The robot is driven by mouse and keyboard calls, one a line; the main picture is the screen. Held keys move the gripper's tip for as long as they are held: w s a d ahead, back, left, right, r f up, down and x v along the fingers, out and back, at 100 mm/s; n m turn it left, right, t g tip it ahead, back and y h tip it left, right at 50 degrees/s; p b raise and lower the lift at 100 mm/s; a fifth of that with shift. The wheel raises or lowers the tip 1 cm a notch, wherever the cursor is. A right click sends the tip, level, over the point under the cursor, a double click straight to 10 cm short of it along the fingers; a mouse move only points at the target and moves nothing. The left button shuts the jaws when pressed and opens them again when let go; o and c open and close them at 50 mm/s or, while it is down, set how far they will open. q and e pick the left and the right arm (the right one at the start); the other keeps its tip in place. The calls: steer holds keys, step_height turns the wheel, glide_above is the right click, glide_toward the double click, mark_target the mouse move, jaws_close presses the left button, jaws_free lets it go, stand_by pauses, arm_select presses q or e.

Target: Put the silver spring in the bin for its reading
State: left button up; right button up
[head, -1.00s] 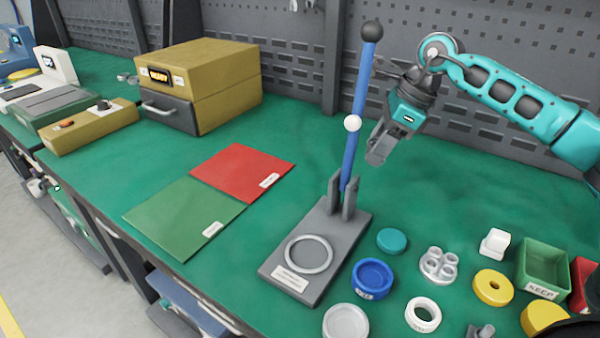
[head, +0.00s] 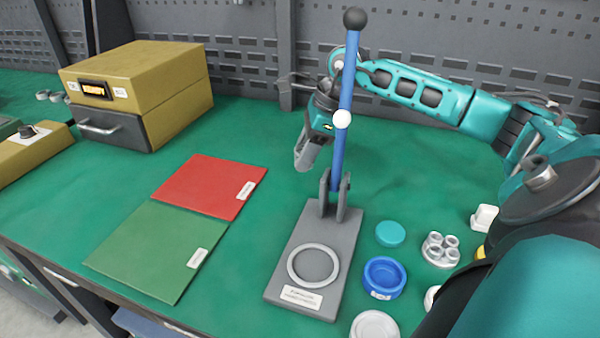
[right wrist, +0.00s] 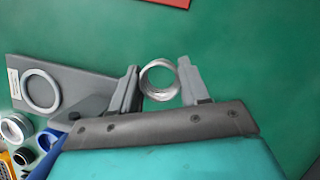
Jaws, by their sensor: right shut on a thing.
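My right gripper (head: 303,163) is above the green bench, behind the blue lever of the press stand. In the right wrist view its two fingers (right wrist: 158,84) are shut on the silver spring (right wrist: 158,66), a short round coil seen end-on. I cannot make out the spring in the head view. The yellow box (head: 140,75) with a lit display and a grey drawer stands at the back left; I cannot read the display surely. The bins are out of view now. My left gripper is not in view.
The grey press stand (head: 283,292) with its upright blue lever (head: 345,95) is at the centre. A red mat (head: 205,185) and a green mat (head: 150,250) lie left of it. A blue cup (head: 384,278) and a teal disc (head: 390,234) lie to its right.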

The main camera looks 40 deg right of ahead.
mark_target(298, 183)
steer(key=shift+f, duration=2.25)
steer(key=shift+b, duration=0.3)
steer(key=shift+f, duration=0.2)
steer(key=o, duration=1.1)
steer(key=shift+o, duration=0.2)
steer(key=shift+r, duration=0.1)
